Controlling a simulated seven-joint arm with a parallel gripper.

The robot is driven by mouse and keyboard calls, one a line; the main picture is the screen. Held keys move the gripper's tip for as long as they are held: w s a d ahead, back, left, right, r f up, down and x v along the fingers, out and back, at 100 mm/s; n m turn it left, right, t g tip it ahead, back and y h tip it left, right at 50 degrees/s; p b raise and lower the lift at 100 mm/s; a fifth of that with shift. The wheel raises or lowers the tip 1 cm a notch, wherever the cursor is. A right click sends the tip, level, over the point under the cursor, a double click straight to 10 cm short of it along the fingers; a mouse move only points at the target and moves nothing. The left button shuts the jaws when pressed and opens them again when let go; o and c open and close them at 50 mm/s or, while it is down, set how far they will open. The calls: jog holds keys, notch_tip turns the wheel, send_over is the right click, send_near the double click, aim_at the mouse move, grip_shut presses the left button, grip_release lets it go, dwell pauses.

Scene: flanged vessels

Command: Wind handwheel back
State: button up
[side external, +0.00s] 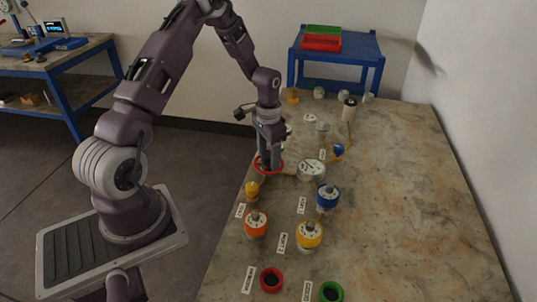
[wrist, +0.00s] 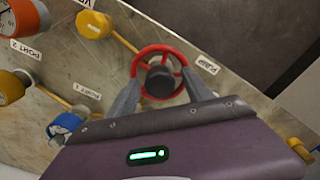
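The red handwheel (wrist: 152,49) has a dark hub and shows in the middle of the wrist view. In the side external view the red handwheel (side external: 256,168) is at the bench's left edge, right under my gripper (side external: 267,156). In the wrist view my gripper (wrist: 161,72) points at the wheel, with its two grey fingers apart, one at the left and one at the right of the hub. The fingertips are at the rim. I cannot tell whether they press on it or only straddle it. The lower part of the wheel is partly hidden by the dark hub.
A white dial gauge (side external: 312,169) stands just right of the wheel. A small yellow fitting (side external: 252,190) is close in front of the wheel. The bench's right side (side external: 410,200) is clear.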

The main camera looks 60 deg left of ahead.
aim_at(268, 154)
notch_tip(268, 154, up, 7)
jog(key=shift+r, duration=0.1)
dwell(0.3)
jog(key=s+d+r+t+y, duration=0.1)
jog(key=s+d+r, duration=0.35)
jog(key=r, duration=0.35)
jog(key=s+d+r+t, duration=0.1)
jog(key=s+d+r, duration=0.2)
jog(key=d+r, duration=0.45)
jog(key=s+d+r+t, duration=0.1)
jog(key=s+d+r, duration=0.2)
jog(key=s, duration=0.5)
jog(key=s+d+r+t+h, duration=0.1)
jog(key=s+d, duration=0.3)
jog(key=s, duration=0.4)
jog(key=shift+r+t, duration=0.8)
jog(key=shift+r, duration=0.1)
jog(key=shift+d, duration=0.1)
